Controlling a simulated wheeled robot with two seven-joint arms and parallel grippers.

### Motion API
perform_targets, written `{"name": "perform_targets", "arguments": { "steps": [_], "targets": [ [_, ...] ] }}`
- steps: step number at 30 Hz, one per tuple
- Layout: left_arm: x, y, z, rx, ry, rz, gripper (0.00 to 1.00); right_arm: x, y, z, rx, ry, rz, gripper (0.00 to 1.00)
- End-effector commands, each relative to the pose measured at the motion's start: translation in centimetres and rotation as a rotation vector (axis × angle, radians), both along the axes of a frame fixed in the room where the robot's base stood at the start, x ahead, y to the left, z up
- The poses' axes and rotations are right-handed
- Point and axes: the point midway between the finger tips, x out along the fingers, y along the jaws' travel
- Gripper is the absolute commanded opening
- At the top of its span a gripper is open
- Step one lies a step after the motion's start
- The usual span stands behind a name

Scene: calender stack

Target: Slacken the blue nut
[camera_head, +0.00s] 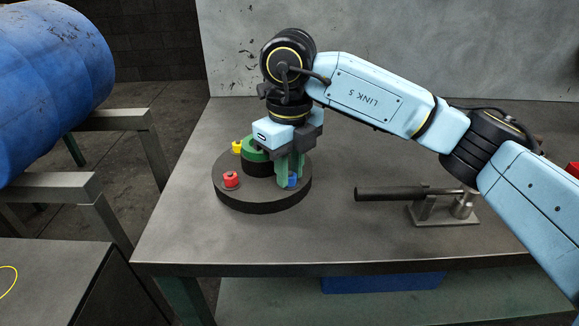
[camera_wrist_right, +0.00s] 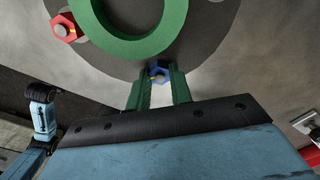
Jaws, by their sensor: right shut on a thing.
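The blue nut (camera_head: 292,181) sits on the right part of a round dark plate (camera_head: 262,205) on the table. My right gripper (camera_head: 290,172) points down over the plate with its green fingers at the blue nut. In the right wrist view the blue nut (camera_wrist_right: 158,70) shows between the tips of the two green fingers (camera_wrist_right: 160,88), and the gripper is shut on it. A red nut (camera_head: 231,180) and a yellow nut (camera_head: 237,147) sit on the same plate. A green ring (camera_head: 254,150) stands at its middle. My left gripper is not in view in the head view.
A dark bar on a metal stand (camera_head: 410,193) lies right of the plate on the grey table (camera_head: 340,240). A large blue drum (camera_head: 50,80) rests on a frame at the left. The table's front is clear.

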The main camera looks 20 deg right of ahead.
Motion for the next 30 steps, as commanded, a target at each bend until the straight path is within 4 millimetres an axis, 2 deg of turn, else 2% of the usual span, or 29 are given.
{"name": "perform_targets", "arguments": {
  "steps": [30],
  "targets": [
    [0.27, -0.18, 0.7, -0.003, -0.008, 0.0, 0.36, 0.04, 0.0, 0.06, 0.001, -0.001, 0.942, 0.0]
  ]
}}
